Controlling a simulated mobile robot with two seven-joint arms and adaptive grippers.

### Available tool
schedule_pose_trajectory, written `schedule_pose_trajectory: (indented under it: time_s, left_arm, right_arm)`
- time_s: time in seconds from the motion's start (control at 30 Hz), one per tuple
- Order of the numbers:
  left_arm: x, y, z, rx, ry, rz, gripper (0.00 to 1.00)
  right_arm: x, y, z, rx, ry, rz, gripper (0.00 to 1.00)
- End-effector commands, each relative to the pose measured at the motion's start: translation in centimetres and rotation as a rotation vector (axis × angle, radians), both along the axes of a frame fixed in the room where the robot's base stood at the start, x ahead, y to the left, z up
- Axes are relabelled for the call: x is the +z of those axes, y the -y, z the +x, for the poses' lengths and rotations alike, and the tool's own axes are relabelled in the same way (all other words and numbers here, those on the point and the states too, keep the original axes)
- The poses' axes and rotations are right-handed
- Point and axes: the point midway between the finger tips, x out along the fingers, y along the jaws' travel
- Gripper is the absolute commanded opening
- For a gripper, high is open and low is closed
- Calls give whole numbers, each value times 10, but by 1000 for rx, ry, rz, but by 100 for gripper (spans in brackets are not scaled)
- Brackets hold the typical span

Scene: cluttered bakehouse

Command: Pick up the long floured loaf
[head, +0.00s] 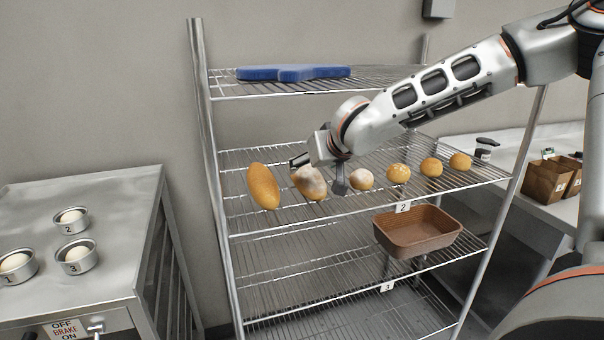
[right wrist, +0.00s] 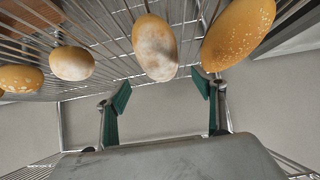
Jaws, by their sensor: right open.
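The long floured loaf (head: 312,186) lies on the shelf marked 2, dusted white on top; in the right wrist view it is the oval loaf (right wrist: 155,45) in the middle. My right gripper (head: 319,173) is at this loaf, its fingers to either side of it in the head view and partly hiding it. In the right wrist view the open jaws (right wrist: 161,86) line up with the loaf's near end, with nothing gripped. My left gripper is out of view.
A long golden loaf (head: 263,186) lies close left of the floured one. A brown basket (head: 418,230) sits below; blue folded items (head: 293,73) lie above.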

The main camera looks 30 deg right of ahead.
Motion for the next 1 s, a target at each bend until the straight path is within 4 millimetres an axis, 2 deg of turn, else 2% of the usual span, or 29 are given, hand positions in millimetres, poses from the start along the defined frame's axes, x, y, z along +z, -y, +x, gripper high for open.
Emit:
schedule_pose_trajectory:
  time_s: [0.1,0.27,0.67,0.97,1.0]
  left_arm:
    - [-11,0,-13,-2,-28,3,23]
    - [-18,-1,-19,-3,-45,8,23]
    - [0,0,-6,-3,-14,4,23]
    - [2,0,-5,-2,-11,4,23]
    - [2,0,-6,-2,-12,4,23]
  right_arm:
    - [-9,2,9,-1,-3,1,68]
    - [-16,4,18,-1,-2,0,68]
    - [-44,9,51,0,-1,-1,68]
    - [-47,10,55,0,0,0,68]
    - [-47,10,55,1,0,-1,66]
